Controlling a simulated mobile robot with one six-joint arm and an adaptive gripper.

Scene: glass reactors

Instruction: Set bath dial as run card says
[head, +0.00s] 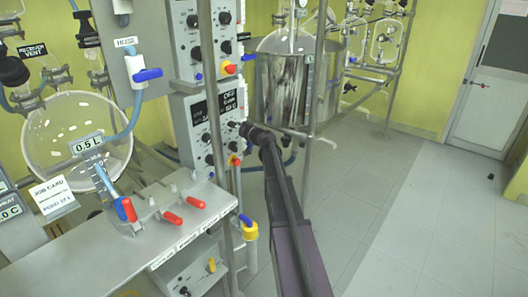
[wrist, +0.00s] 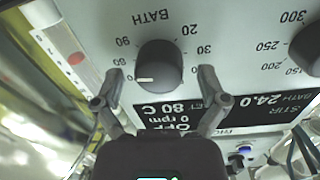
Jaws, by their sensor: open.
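The black bath dial (wrist: 160,65) fills the middle of the wrist view, on the grey panel under inverted BATH lettering. Its white mark lies at the lower left of the knob; I cannot read the exact setting. My gripper (wrist: 161,76) is open, with one finger on each side of the dial. Whether either finger touches it I cannot tell. The dark display (wrist: 175,113), also inverted, shows a set value of about 80 C and bath 24.0. In the head view my gripper (head: 247,130) is at the control panel's right side. A job card (head: 52,195) stands at left, its writing mostly too small.
Another knob (wrist: 306,48) sits to the right in the wrist view. In the head view, a round glass flask (head: 78,130) and a bench with red-handled valves (head: 172,217) are at left. A steel vessel (head: 283,90) stands behind the panel.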

